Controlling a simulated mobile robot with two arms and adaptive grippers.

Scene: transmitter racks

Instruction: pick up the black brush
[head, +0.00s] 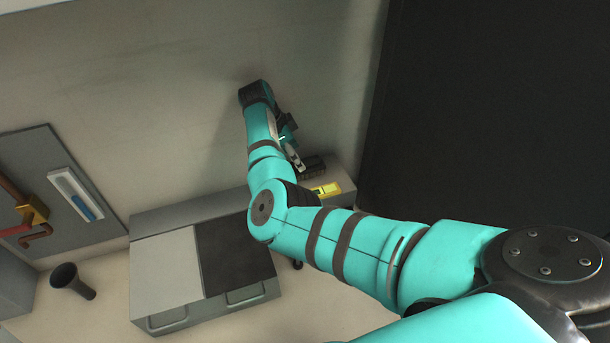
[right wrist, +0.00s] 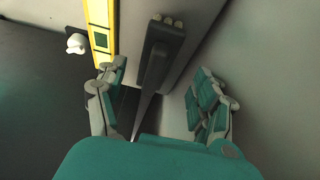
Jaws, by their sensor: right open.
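A long dark object, which looks like the black brush (right wrist: 158,55), stands out between the fingers of my right gripper in the right wrist view, with several pale knobs at its far end. In the head view a dark piece that looks like the same brush (head: 312,166) lies on the grey ledge by the wall, just beyond the gripper. My right gripper (right wrist: 160,82) is open, with one finger on each side of the dark object and gaps to both. It also shows in the head view (head: 292,152), partly hidden by its own arm. My left gripper is not in view.
A yellow item (head: 326,190) lies on the ledge beside the brush; it also shows in the right wrist view (right wrist: 101,35). A grey cabinet (head: 165,268) with handles stands below. A dark cup-like object (head: 72,281) is at left. The wall (head: 180,90) is close behind the gripper.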

